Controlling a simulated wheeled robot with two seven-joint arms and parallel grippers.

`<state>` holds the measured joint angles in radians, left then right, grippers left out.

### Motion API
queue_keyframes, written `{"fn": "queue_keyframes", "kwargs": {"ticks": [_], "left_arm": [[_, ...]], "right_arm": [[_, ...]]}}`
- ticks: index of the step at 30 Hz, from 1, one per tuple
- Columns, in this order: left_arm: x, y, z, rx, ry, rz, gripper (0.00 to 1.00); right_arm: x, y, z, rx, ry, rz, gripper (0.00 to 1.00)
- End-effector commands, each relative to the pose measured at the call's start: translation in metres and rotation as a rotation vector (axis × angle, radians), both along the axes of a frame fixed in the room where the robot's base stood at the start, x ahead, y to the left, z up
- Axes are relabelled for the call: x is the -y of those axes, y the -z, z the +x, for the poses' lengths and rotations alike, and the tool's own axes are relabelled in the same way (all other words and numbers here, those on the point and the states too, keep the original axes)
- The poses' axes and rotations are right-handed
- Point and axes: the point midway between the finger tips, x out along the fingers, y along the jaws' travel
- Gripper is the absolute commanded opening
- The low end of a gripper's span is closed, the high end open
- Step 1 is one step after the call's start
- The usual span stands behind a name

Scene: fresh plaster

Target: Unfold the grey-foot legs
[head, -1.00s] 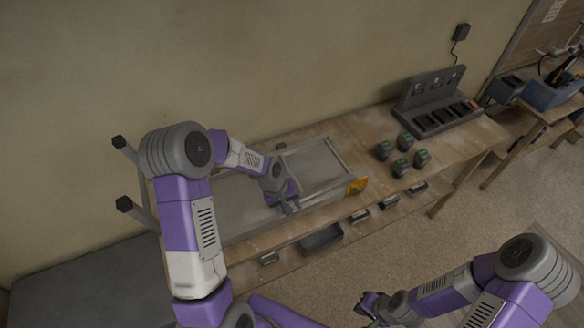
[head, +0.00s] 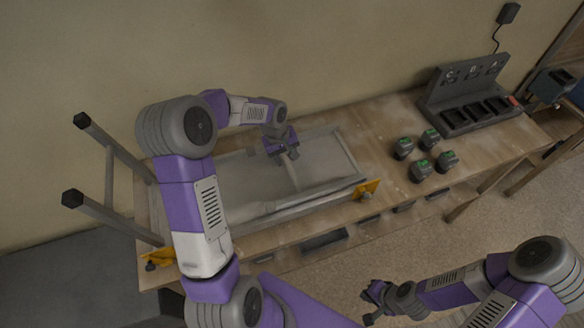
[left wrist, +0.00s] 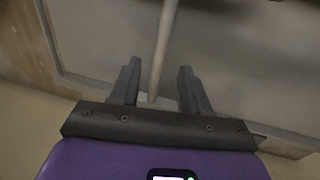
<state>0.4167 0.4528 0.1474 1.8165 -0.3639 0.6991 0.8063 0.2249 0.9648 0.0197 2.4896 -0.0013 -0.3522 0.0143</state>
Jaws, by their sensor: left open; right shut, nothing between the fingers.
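A grey folding table lies underside up on the wooden bench; its rim (head: 345,150) shows in the head view. The legs with black feet (head: 82,120) stand up at its left end. A pale bar (head: 292,176) and a long grey tube (head: 262,210) lie low in the right part; I cannot make out grey feet. My left gripper (head: 285,158) is open above the panel, over the bar's far end. In the left wrist view the pale bar (left wrist: 162,50) runs between the open fingers, not gripped. My right gripper (head: 374,297) is shut and empty, in front of the bench.
Yellow-orange latches sit at the front edge, one right (head: 366,188) and one left (head: 158,258). Several green-topped batteries (head: 421,170) stand right of the panel, before a dark charging station (head: 465,105). The wall is close behind. The floor (head: 400,250) in front is free.

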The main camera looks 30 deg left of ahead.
Motion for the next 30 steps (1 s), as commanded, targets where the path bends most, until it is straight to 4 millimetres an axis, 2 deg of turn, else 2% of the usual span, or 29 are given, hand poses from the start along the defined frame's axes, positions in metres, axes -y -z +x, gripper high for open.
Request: {"fn": "queue_keyframes", "kwargs": {"ticks": [6, 12, 23, 25, 30], "left_arm": [[0.005, 0.033, 0.004, -0.004, 0.002, -0.002, 0.46], [0.008, 0.058, 0.008, -0.002, 0.000, -0.001, 0.46], [0.008, 0.066, 0.010, 0.001, -0.001, -0.001, 0.46], [0.009, 0.066, 0.010, 0.000, 0.000, 0.000, 0.40], [0.009, 0.066, 0.010, 0.001, 0.000, -0.001, 0.14]], "right_arm": [[0.000, -0.002, -0.001, -0.001, 0.000, 0.000, 0.00], [0.000, -0.002, 0.000, -0.001, 0.000, 0.000, 0.00], [0.000, -0.002, 0.000, -0.001, 0.000, 0.000, 0.00], [0.000, -0.002, 0.000, -0.001, 0.000, 0.000, 0.00], [0.000, -0.002, 0.000, -0.001, 0.000, 0.000, 0.00]]}}
